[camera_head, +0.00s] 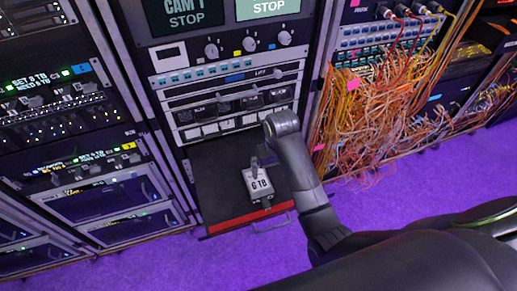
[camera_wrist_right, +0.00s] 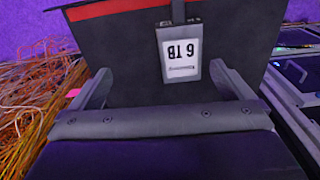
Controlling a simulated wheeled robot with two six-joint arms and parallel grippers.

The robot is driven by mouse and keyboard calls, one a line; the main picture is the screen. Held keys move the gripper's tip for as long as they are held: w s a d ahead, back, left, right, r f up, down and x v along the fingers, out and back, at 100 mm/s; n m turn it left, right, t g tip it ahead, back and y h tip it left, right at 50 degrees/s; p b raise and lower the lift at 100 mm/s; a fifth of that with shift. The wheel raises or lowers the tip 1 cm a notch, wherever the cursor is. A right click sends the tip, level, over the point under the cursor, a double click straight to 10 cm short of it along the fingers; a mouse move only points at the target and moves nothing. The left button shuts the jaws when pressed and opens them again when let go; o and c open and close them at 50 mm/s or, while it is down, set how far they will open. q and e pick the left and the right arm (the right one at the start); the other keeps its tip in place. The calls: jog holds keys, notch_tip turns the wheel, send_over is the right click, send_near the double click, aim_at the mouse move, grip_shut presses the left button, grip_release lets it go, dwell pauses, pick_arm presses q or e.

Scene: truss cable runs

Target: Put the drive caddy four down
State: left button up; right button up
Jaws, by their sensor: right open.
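The drive caddy (camera_head: 259,185) is a small light-grey block with a white "6 TB" label. It rests on a black pulled-out shelf (camera_head: 215,188) with a red front edge. In the right wrist view the caddy (camera_wrist_right: 180,55) shows upside down, beyond the fingertips and toward the right finger. My right gripper (camera_head: 263,160) is open and empty, above the shelf on the rack side of the caddy. Its fingers (camera_wrist_right: 160,68) are spread wide in the wrist view. My left gripper is not in view.
Above the shelf is a rack panel with drive bays (camera_head: 230,110), knobs and two "STOP" screens. Tangled orange cables (camera_head: 365,100) hang at the right. Another rack with lit units (camera_head: 65,120) stands at the left. The purple floor (camera_head: 400,215) in front is clear.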

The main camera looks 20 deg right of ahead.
notch_tip(320, 180, up, 4)
send_over(258, 182)
jog(key=shift+s+f+n+g, duration=0.1)
jog(key=shift+f+n+g, duration=0.15)
jog(key=shift+n+g, duration=0.05)
notch_tip(258, 182, down, 17)
jog(key=shift+f+b, duration=0.2)
jog(key=shift+b, duration=0.5)
jog(key=c, duration=1.3)
jog(key=shift+o, duration=0.2)
jog(key=shift+r, duration=0.1)
